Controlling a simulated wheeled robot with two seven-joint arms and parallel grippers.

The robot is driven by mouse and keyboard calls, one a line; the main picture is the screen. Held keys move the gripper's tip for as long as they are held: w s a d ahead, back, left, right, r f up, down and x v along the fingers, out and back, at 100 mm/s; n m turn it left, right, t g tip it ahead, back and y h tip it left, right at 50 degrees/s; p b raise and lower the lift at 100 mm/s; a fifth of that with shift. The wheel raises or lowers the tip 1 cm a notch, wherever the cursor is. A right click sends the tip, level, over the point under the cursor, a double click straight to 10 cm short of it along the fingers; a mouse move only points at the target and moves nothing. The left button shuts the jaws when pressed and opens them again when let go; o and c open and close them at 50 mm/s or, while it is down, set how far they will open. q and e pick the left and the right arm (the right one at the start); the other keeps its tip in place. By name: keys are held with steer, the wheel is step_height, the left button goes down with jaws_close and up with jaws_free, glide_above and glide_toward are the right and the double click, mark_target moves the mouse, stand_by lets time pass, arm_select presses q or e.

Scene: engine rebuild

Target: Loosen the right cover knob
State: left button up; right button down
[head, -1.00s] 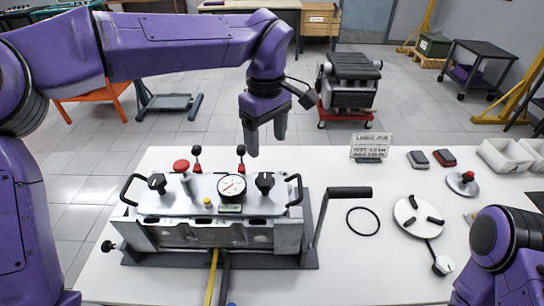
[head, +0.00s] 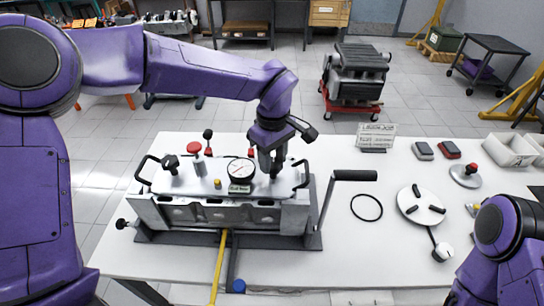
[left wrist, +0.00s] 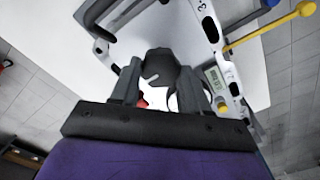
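The engine cover (head: 215,178) lies on the block on the white table. The right cover knob is black and shows between the fingers in the left wrist view (left wrist: 161,66); in the head view my gripper hides most of it. My left gripper (head: 271,172) points down over this knob. In the left wrist view its two fingers (left wrist: 158,82) stand apart on either side of the knob, open; no firm contact shows. The left cover knob (head: 171,163) is black and uncovered. My right gripper is outside the views; only part of my right arm shows.
A dial gauge (head: 240,172) with a small display sits just left of my left gripper. Black handles flank the cover, the right one (head: 301,174) close to the gripper. A crank handle (head: 354,175) and a black ring (head: 366,207) are further right.

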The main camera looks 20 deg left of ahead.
arm_select(q)
steer(key=shift+a, duration=0.1)
steer(key=shift+c, duration=0.8)
